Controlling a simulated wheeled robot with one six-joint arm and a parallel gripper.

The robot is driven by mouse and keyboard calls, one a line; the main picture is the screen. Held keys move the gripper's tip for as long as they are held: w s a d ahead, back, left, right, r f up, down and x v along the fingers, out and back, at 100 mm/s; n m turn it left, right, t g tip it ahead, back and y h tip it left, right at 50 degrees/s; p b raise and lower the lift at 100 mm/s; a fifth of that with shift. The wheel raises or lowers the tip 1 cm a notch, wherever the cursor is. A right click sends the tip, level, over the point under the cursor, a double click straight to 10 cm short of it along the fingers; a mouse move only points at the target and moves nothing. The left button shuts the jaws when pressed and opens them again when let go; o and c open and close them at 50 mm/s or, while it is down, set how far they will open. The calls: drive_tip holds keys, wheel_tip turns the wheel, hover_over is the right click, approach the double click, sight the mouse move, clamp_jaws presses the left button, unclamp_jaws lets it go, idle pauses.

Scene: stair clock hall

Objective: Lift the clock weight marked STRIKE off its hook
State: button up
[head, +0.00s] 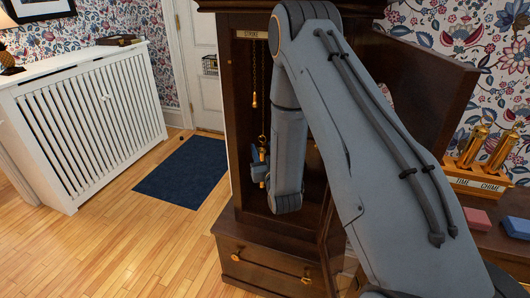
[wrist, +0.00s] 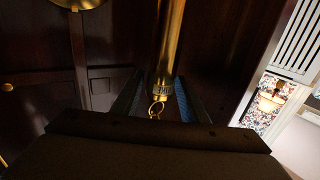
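The brass clock weight (wrist: 169,45) hangs in the dark clock case, and a sliver of it shows beside my gripper in the head view (head: 262,183). In the wrist view its banded end and small brass ring (wrist: 156,108) lie between my fingers; lettering on the band is too small to read. A STRIKE plate (head: 252,34) is at the top left of the case opening. My gripper (wrist: 160,92) has a finger on each side of the weight, with a gap visible at left; it looks open. My arm hides much of the case.
A second chain with a small brass end (head: 254,99) hangs beside the weight's chain. The open case door (head: 425,85) is at right. Brass weights stand in a rack marked TIME and CHIME (head: 477,184). A blue mat (head: 184,169) and white radiator cover (head: 85,125) are at left.

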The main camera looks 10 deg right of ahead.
drive_tip(key=shift+w, duration=2.2)
clamp_jaws()
drive_tip(key=shift+c, duration=2)
unclamp_jaws()
drive_tip(key=shift+r, duration=0.15)
clamp_jaws()
